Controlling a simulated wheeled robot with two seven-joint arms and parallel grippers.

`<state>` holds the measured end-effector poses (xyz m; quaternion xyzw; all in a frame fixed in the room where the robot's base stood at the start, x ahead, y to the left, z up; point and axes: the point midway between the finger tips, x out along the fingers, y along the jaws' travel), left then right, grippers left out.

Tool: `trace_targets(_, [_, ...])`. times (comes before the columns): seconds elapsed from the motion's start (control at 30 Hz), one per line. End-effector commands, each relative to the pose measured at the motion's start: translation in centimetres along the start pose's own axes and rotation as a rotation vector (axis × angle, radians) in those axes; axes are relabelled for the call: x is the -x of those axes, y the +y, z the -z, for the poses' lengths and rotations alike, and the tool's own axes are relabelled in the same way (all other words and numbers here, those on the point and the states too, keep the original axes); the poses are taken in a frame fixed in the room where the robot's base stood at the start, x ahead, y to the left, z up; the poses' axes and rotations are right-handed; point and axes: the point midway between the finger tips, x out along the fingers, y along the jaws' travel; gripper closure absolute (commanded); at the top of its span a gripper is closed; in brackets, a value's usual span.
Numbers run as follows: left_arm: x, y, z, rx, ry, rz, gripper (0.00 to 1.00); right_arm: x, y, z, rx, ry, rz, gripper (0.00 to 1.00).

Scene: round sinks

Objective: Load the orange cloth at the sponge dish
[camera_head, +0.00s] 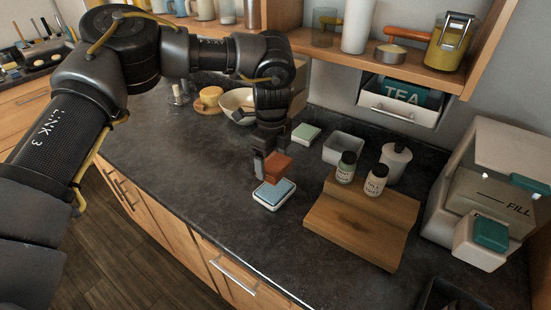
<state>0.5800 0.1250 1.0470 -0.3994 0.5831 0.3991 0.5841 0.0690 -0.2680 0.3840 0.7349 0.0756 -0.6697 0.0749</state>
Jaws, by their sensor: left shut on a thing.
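An orange cloth (278,166), folded into a small block, is held in my left gripper (268,165). The gripper points down and is shut on it. Just below it, on the dark counter, stands a small white dish with a blue top (274,194), which looks like the sponge dish. The cloth is over the back part of this dish; I cannot tell whether they touch. A second small dish with a pale green top (305,134) lies further back. My right gripper is not in view.
A wooden board (362,225) with two small jars (346,167) stands right of the dish. A grey square container (343,147) and a white bottle (395,160) are behind it. A shelf (390,65) overhangs the back. The counter left of the dish is clear.

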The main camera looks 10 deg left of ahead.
Motion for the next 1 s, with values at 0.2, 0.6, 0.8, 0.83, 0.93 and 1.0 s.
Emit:
trace_targets(0.2, [-0.3, 0.0, 0.0, -0.002, 0.0, 0.0, 0.37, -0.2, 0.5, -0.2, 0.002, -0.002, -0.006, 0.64])
trace_targets(0.6, [-3.5, -0.1, 0.1, -0.003, 0.0, -0.001, 0.37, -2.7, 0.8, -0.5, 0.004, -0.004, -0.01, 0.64])
trace_targets(0.8, [-5.4, -0.1, 0.2, -0.004, 0.0, 0.0, 0.37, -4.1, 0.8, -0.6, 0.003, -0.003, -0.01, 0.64])
trace_targets(0.83, [-5.6, -0.1, 0.2, -0.004, 0.0, 0.0, 0.37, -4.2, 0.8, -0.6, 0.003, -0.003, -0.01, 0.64])
trace_targets(0.93, [-6.0, -0.1, 0.2, -0.004, 0.0, 0.0, 0.37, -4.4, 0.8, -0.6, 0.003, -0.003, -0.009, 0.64])
trace_targets(1.0, [-6.0, -0.1, 0.2, -0.004, 0.0, 0.0, 0.37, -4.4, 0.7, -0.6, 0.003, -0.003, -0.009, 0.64])
